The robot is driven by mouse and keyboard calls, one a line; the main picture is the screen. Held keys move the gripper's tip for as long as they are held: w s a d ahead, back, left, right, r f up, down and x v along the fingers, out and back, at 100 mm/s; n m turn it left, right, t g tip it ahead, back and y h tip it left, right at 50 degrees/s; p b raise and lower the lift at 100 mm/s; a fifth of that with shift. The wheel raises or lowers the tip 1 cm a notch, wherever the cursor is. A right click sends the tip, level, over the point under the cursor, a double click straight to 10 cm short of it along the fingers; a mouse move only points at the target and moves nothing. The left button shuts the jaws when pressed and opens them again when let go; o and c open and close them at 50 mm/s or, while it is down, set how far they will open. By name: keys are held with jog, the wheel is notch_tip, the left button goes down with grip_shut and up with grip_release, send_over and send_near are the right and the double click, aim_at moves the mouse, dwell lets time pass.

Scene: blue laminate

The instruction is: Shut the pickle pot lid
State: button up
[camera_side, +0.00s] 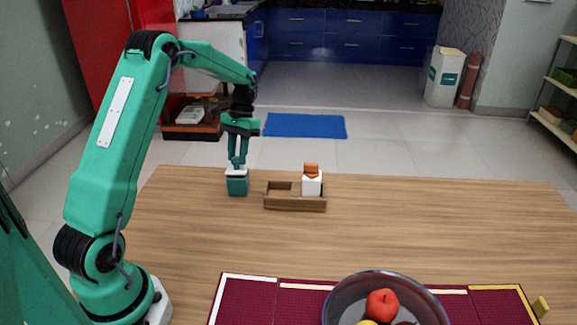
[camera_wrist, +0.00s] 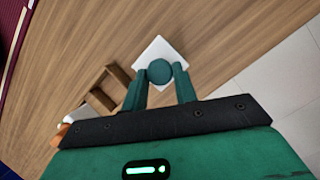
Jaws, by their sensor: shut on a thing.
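A small teal pot (camera_side: 237,186) stands on the wooden table, left of a wooden tray. A white square lid (camera_side: 237,171) is at its top; it also shows in the wrist view (camera_wrist: 150,48), with a round teal knob (camera_wrist: 159,71). My gripper (camera_side: 237,161) points down from above, and its fingers are shut on the knob. In the wrist view, the fingertips (camera_wrist: 160,75) are on either side of the knob. The lid hides the pot's rim from above, and I cannot tell if the lid is fully seated.
The wooden tray (camera_side: 294,207) sits just right of the pot, holding a white block-like jar (camera_side: 312,186) with an orange top (camera_side: 311,170). A glass bowl of fruit (camera_side: 345,298) stands on a maroon mat (camera_side: 247,301) at the front.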

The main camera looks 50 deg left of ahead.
jog(key=shift+s+d+f+t+y, duration=0.1)
jog(key=shift+s+d+t+y, duration=0.15)
jog(key=shift+t, duration=0.25)
jog(key=shift+s+d+f+t+y, duration=0.1)
jog(key=shift+d+t+y, duration=0.15)
jog(key=shift+t, duration=0.25)
jog(key=o, duration=1)
jog(key=shift+r, duration=0.1)
jog(key=r, duration=0.4)
jog(key=w+r, duration=0.1)
jog(key=r, duration=0.2)
jog(key=shift+w+a+r, duration=0.1)
jog(key=shift+a, duration=0.25)
jog(key=shift+r, duration=0.15)
jog(key=shift+r, duration=0.1)
